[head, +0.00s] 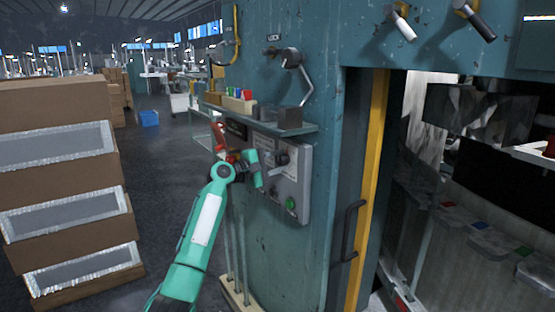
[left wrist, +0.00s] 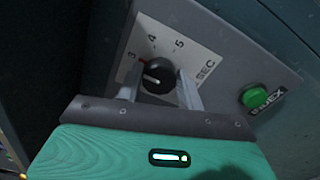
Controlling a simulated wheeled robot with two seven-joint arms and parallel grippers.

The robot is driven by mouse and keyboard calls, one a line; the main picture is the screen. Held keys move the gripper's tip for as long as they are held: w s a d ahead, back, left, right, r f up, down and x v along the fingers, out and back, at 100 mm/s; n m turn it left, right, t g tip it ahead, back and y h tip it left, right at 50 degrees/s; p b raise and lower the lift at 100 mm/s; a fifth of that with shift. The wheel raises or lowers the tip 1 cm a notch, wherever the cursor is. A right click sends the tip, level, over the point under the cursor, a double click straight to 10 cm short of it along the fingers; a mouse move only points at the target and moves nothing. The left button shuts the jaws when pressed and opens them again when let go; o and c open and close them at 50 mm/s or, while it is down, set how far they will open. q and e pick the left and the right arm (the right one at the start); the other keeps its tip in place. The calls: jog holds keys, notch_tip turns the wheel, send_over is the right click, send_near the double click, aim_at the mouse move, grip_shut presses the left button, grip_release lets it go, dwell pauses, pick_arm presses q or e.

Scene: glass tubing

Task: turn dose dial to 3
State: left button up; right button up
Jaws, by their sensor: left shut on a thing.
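The dose dial (left wrist: 157,75) is a round black knob on a grey panel, with printed 3, 4 and 5 around its upper side and "SEC" to the right. A white line shows on its face, and a small red mark shows at its upper left rim, near the 3. My left gripper (left wrist: 158,88) has one finger on each side of the knob and is shut on it. In the head view my teal left gripper (head: 266,168) is at the control panel (head: 302,183), close to a dark knob. My right gripper is not in view.
A green button (left wrist: 254,97) sits right of the dial. Above the panel, a shelf (head: 262,118) on the teal machine holds small coloured items. A dark door handle (head: 348,230) sticks out at the right. Stacked cardboard boxes (head: 62,185) stand at the left.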

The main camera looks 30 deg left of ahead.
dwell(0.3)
pick_arm(q)
jog(key=o, duration=1)
jog(key=shift+a, duration=0.1)
jog(key=shift+s+f, duration=0.15)
jog(key=shift+s, duration=0.15)
jog(key=b+v, duration=0.6)
jog(key=v, duration=0.7)
jog(key=shift+a, duration=0.2)
